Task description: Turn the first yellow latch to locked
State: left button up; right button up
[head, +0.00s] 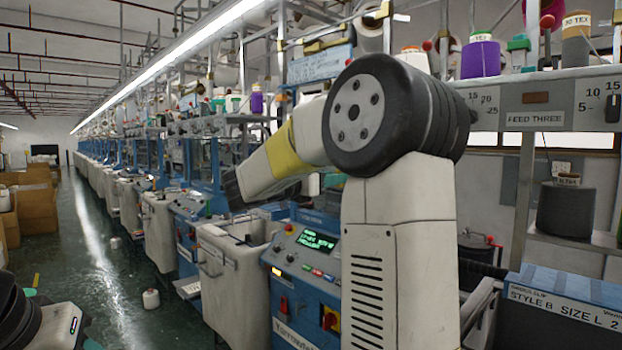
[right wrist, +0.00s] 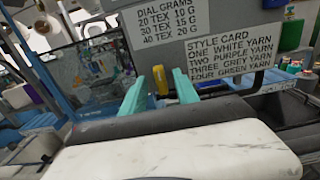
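In the right wrist view, a small upright yellow piece (right wrist: 160,81), which looks like the yellow latch, stands below the grey dial panel. My right gripper (right wrist: 160,88) has its two teal fingers apart, with the yellow piece showing in the gap between them. I cannot tell whether either finger touches it. In the head view my right arm fills the middle and hides the latch area; the fingers are not clear there. My left arm shows only at the bottom left corner of the head view, with bits of teal by it; its finger state is unclear.
A blue control box (head: 310,270) with a green display stands left of my right arm. A pale bin (head: 240,260) is beside it. A style card (right wrist: 232,45) hangs right of the fingers.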

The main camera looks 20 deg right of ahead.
jog(key=shift+w+d, duration=0.3)
jog(key=shift+d, duration=0.35)
grip_shut()
